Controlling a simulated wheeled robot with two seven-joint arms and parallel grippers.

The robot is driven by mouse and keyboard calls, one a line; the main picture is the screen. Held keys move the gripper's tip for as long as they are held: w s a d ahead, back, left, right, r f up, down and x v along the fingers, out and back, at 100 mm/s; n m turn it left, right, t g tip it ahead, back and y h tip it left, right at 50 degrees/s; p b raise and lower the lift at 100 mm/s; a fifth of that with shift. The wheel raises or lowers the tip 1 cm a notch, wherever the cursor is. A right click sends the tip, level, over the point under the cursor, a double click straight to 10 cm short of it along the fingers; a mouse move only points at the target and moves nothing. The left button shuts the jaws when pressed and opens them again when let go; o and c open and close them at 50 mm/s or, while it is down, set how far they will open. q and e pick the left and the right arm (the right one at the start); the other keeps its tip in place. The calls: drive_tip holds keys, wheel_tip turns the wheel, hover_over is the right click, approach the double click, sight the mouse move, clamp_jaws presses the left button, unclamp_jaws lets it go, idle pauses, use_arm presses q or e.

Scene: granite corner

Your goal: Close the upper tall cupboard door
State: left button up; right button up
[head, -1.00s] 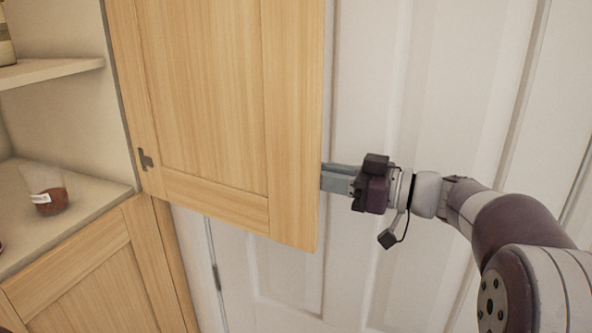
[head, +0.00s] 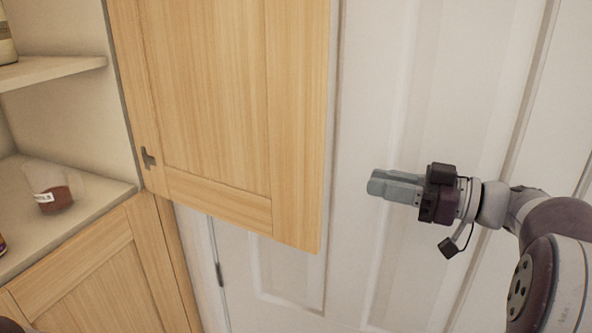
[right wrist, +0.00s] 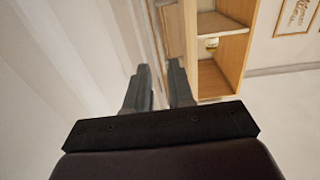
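The upper tall cupboard door (head: 215,100) is pale wood and stands open, swung out to the right from its hinge (head: 148,157) on the left. Its free edge is near the middle of the head view; its top is out of frame. My right gripper (head: 378,184) is to the right of that edge, apart from the door and empty. In the right wrist view its two fingers (right wrist: 158,84) show a gap between them. The open cupboard interior (right wrist: 222,45) shows beyond the fingers. My left gripper is not in view.
A white panelled door (head: 420,100) stands behind the cupboard door and the right arm. A jar with dark contents (head: 54,197) sits on the cupboard shelf (head: 85,215) at the left. A lower wooden door (head: 95,280) is below it. A framed picture (right wrist: 296,17) hangs beyond.

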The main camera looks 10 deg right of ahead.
drive_tip(key=shift+v, duration=0.9)
drive_tip(key=p+v, duration=0.3)
drive_tip(key=v, duration=0.9)
drive_tip(key=shift+s+d+p, duration=0.2)
drive_tip(key=shift+d+p, duration=0.1)
drive_tip(key=shift+p, duration=0.1)
